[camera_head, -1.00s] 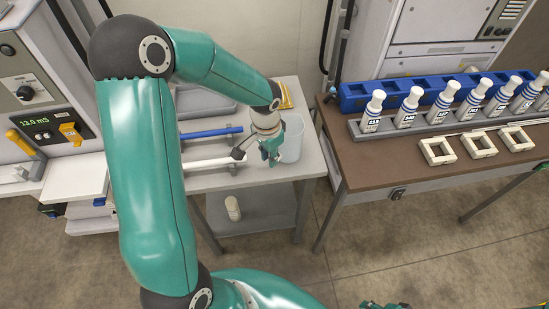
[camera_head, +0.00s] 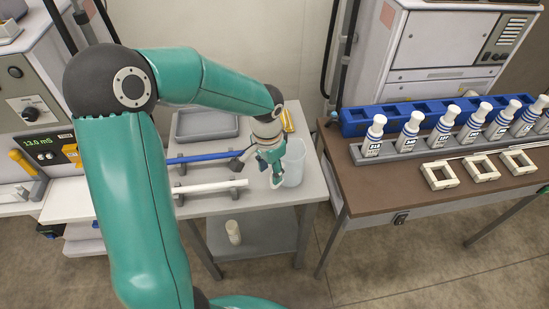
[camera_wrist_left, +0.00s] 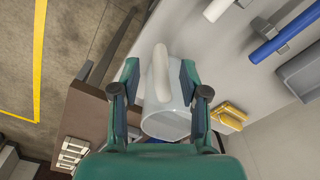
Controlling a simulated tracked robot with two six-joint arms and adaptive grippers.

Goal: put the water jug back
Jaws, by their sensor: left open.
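The water jug (camera_head: 294,163) is a pale, translucent vessel standing on the grey side table near its right edge. My left gripper (camera_head: 274,174) is at the jug's left side in the head view and partly covers it. In the left wrist view, my open left gripper (camera_wrist_left: 160,70) has one finger on each side of the jug's white handle (camera_wrist_left: 160,72). Gaps show between the fingers and the handle. The jug's body (camera_wrist_left: 166,118) shows behind the handle. My right gripper is not in view.
The grey table (camera_head: 272,197) also holds a blue rod (camera_head: 207,157), a white rod (camera_head: 212,186), a grey tray (camera_head: 207,124) and a yellow item (camera_head: 288,121). A white bottle (camera_head: 233,232) stands on its lower shelf. The brown table (camera_head: 400,189) with several bottles is to the right.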

